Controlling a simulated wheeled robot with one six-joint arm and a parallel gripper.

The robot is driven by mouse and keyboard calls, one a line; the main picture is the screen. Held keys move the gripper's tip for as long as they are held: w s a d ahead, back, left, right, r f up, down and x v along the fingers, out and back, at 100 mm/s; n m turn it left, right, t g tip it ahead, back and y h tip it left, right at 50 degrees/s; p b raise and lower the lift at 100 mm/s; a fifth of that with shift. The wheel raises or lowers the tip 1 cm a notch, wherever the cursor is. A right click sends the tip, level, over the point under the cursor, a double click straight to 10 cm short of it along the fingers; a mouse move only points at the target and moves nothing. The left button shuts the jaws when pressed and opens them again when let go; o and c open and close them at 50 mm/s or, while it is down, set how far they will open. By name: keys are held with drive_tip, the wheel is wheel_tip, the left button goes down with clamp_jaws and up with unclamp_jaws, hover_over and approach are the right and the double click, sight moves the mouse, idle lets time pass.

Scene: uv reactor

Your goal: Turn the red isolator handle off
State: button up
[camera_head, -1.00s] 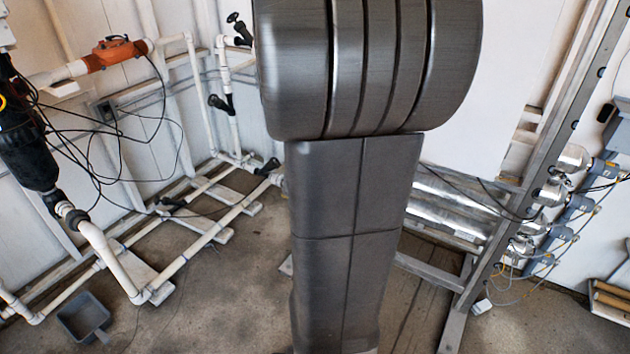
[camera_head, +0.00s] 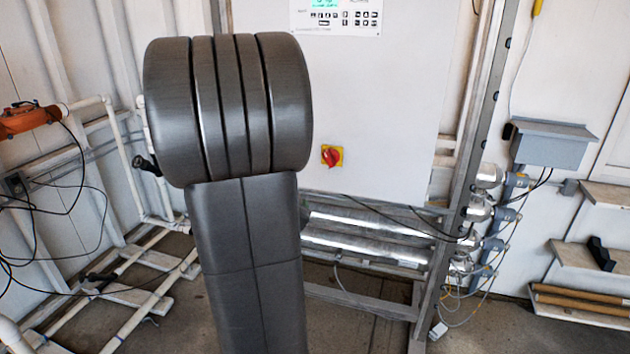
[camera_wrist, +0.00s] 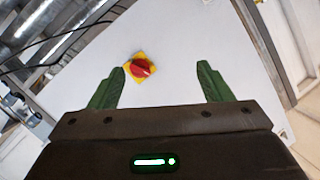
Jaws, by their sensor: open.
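The red isolator handle (camera_head: 331,156) sits on a yellow square plate, low on the front of a white cabinet (camera_head: 385,95). In the wrist view the red handle (camera_wrist: 141,68) shows on its yellow plate, beyond my fingertips and nearer the left one. My gripper (camera_wrist: 160,75) has two green fingers spread wide with nothing between them. It is apart from the handle. The gripper is not seen in the head view, where my dark arm stands left of the handle.
A metal frame post (camera_head: 480,150) stands right of the cabinet, with silver tubes (camera_head: 370,245) below it. White pipes (camera_head: 150,300) run along the floor at left. A grey box (camera_head: 550,145) and shelves (camera_head: 590,255) are at right. The space before the handle looks clear.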

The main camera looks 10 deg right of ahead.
sight(328, 160)
drive_tip(key=w+d+m+h, duration=0.1)
drive_tip(key=w+d+m, duration=0.2)
drive_tip(key=w+d, duration=0.1)
drive_tip(key=w+d+m+h, duration=0.2)
drive_tip(key=w+d+m, duration=0.1)
drive_tip(key=w, duration=0.4)
drive_tip(key=w+d+m+h, duration=0.2)
drive_tip(key=w+d, duration=0.4)
drive_tip(key=shift+w+m+t+p, duration=0.1)
drive_tip(key=shift+m+t+p, duration=0.2)
drive_tip(key=shift+m+p, duration=0.1)
drive_tip(key=c, duration=1)
